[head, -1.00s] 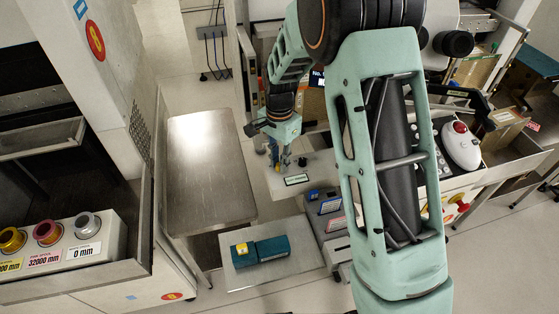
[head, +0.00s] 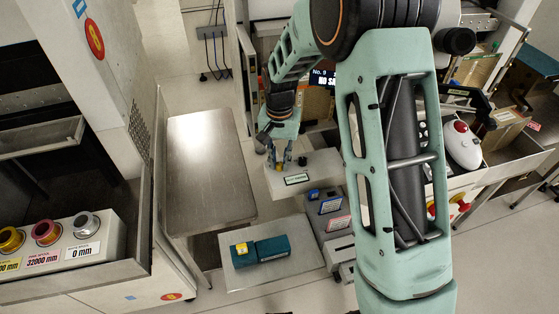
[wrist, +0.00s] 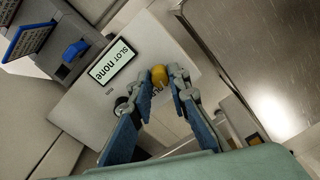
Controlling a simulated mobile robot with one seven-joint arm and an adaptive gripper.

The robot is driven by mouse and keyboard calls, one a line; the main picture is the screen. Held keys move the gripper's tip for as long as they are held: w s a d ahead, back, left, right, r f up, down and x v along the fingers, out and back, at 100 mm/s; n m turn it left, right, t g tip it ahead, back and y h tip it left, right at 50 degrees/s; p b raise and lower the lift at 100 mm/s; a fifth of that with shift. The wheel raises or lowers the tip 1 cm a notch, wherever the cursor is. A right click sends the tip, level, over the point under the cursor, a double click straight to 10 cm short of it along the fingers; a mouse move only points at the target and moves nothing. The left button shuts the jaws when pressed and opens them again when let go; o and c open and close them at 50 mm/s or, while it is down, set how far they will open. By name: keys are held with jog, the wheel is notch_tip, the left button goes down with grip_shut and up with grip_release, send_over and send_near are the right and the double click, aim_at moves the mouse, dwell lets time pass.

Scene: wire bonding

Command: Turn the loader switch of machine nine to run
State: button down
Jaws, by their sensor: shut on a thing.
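In the wrist view a small yellow knob (wrist: 160,75) stands on the white loader box (wrist: 85,115), with a partly hidden label beside it that seems to read RUN. My gripper (wrist: 161,80) is shut on this knob, one fingertip on each side. A dark round knob (wrist: 122,104) sits on the same box, beside my left finger. A small display (wrist: 115,60) on the box reads "SLOT none". In the head view my gripper (head: 281,164) points down onto the box (head: 318,172), and my arm hides much of the machine. A screen (head: 322,77) reading "No.9" shows behind.
A bare steel table (head: 207,160) stands left of the box. A low tray (head: 300,272) carries teal boxes (head: 272,247), one with a yellow part. Blue and dark blocks (head: 330,205) sit in front of the box. Machine eight (head: 60,40) is at the left.

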aim_at(279, 164)
jog(key=n, duration=0.6)
jog(key=shift+n, duration=0.3)
jog(key=n, duration=0.5)
jog(key=shift+p, duration=0.35)
jog(key=c, duration=1.8)
grip_release()
notch_tip(279, 164, up, 12)
jog(key=shift+r, duration=0.1)
